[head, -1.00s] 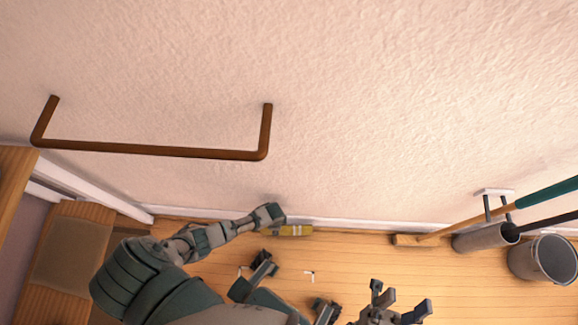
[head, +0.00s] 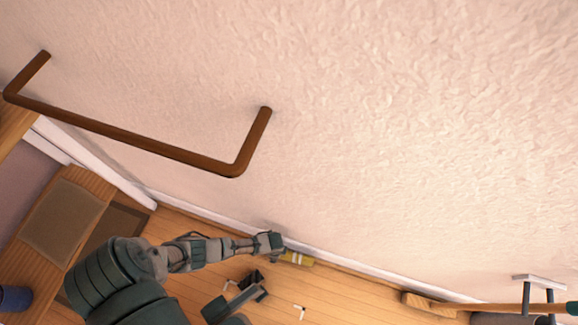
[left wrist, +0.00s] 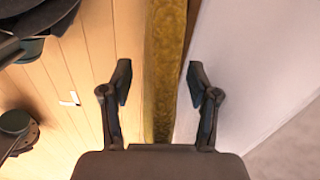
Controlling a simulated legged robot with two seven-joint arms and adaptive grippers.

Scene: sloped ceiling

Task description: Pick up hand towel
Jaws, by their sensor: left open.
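The hand towel looks like a yellow, fuzzy-textured strip (head: 297,258) low against the foot of the wall in the head view. In the left wrist view the mustard-yellow towel (left wrist: 165,50) runs upright in the picture, between the wooden floor and the white wall side. My left gripper (head: 272,243) is at the towel's left end in the head view. In the left wrist view its two fingers (left wrist: 159,78) are open, one on each side of the strip, with gaps visible. I cannot tell how deep the towel sits between them.
A brown rail (head: 120,132) sticks out from the pale textured wall (head: 400,120). A wooden bench (head: 40,255) with a padded top stands at left. A wooden-handled tool (head: 450,304) and a wall bracket (head: 540,281) are at lower right. A small white piece (head: 299,311) lies on the floor.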

